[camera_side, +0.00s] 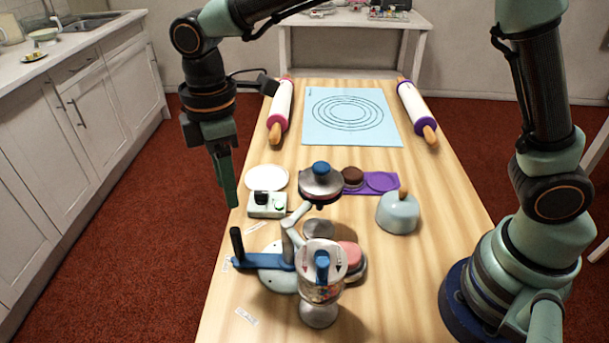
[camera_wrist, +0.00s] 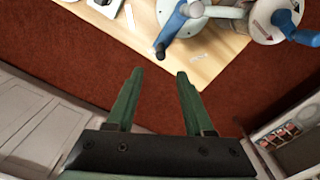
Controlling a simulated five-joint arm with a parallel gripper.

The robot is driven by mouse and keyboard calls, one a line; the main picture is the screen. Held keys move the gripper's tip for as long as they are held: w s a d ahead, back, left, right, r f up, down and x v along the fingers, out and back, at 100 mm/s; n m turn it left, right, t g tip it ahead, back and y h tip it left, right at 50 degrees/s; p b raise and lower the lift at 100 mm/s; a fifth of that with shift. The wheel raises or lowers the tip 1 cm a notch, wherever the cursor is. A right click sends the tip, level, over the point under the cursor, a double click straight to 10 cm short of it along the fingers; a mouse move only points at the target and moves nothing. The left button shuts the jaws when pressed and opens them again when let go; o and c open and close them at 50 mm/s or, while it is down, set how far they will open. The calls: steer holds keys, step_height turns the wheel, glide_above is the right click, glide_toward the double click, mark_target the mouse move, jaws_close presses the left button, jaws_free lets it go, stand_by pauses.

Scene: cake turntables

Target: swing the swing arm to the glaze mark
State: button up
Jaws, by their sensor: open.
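The blue swing arm (camera_side: 262,261) points left from a pale round base (camera_side: 281,277), with an upright black handle (camera_side: 237,245) at its outer end. It also shows in the wrist view (camera_wrist: 176,26). Small white labels lie around it: one beyond it (camera_side: 257,229), one by its outer end (camera_side: 227,264) and one nearer the camera (camera_side: 247,316). Their print is too small to read, so I cannot tell which is the glaze mark. My gripper (camera_side: 233,203) is open and empty, pointing down beyond the table's left edge, above and apart from the handle. Its fingers (camera_wrist: 160,74) show over the floor.
A clear canister with a blue knob (camera_side: 321,266) and a lidded turntable (camera_side: 320,183) stand right of the swing arm. A light blue dome (camera_side: 398,213) is at right. The front left table is mostly clear.

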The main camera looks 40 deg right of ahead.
mark_target(234, 229)
step_height(234, 229, down, 10)
steer(key=shift+a+r, duration=0.15)
steer(key=shift+r, duration=0.1)
steer(key=shift+f, duration=0.2)
steer(key=shift+c, duration=0.9)
steer(key=shift+r, duration=0.1)
jaws_close()
steer(key=shift+a, duration=0.1)
steer(key=shift+s+a, duration=0.4)
steer(key=shift+s, duration=0.2)
steer(key=shift+s+a, duration=0.35)
steer(key=shift+s, duration=0.25)
